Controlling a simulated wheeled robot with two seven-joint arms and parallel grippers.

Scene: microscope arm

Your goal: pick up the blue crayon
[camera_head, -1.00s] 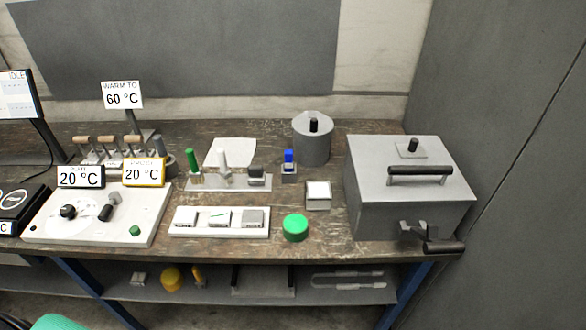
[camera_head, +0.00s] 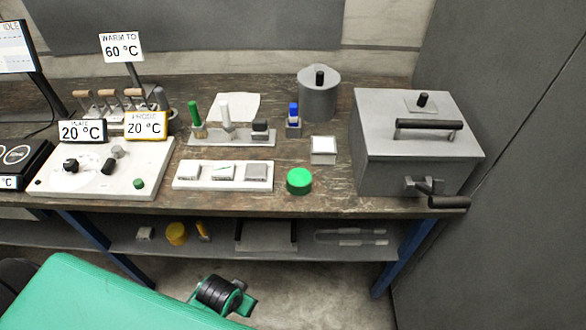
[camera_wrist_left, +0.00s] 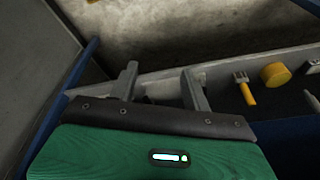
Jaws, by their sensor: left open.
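The blue crayon (camera_head: 293,112) stands upright in a small grey holder (camera_head: 293,129) on the bench, right of the crayon rack. My left gripper (camera_wrist_left: 160,88) shows in the left wrist view with its two grey fingers apart and nothing between them. It is low, near the shelf under the bench, and well away from the blue crayon, which is not in the wrist view. My right gripper is not in view.
A rack (camera_head: 232,138) with a green crayon (camera_head: 194,114) and a white one stands left of the blue crayon. A grey pot (camera_head: 319,98) is behind it. A large grey box (camera_head: 410,145) stands right. A green button (camera_head: 299,181) is in front.

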